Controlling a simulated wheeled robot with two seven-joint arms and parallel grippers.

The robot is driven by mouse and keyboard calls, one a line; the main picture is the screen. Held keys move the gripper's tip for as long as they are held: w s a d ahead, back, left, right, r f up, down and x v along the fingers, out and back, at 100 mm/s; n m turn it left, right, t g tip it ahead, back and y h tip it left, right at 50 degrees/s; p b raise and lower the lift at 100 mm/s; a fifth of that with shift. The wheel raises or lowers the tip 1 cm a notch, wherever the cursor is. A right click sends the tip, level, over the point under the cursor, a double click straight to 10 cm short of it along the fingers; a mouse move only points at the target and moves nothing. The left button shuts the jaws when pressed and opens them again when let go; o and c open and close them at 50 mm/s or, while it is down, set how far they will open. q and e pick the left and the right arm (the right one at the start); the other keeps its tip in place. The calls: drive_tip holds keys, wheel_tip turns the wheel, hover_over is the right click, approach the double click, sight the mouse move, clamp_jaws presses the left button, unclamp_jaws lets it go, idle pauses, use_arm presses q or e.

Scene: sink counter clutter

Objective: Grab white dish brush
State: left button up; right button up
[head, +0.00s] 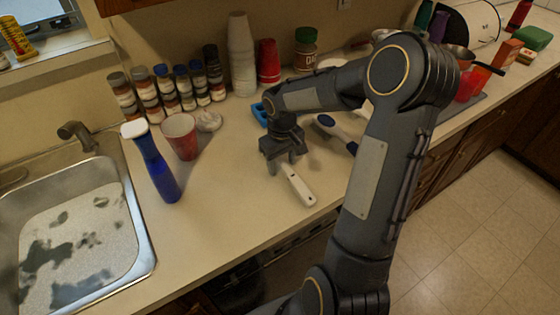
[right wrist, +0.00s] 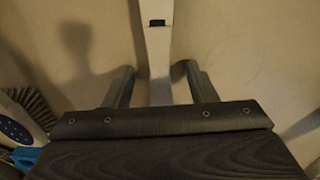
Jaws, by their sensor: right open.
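The white dish brush (head: 299,188) lies on the counter, its handle pointing toward the front edge. Its other end is hidden under my right gripper (head: 281,168). The gripper points down over the brush with its fingers apart. In the right wrist view the white handle (right wrist: 157,45), with a dark slot, runs between the two open fingers (right wrist: 158,78). A gap shows on each side of the handle. My left gripper is not in view.
A blue-and-white brush (head: 338,132) lies just right of the gripper. A blue bottle (head: 158,170) and a red cup (head: 181,136) stand left. Spice jars (head: 168,90) and stacked cups (head: 241,60) line the back. The sink (head: 140,235) is at far left.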

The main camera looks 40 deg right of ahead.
drive_tip(key=c, duration=1.1)
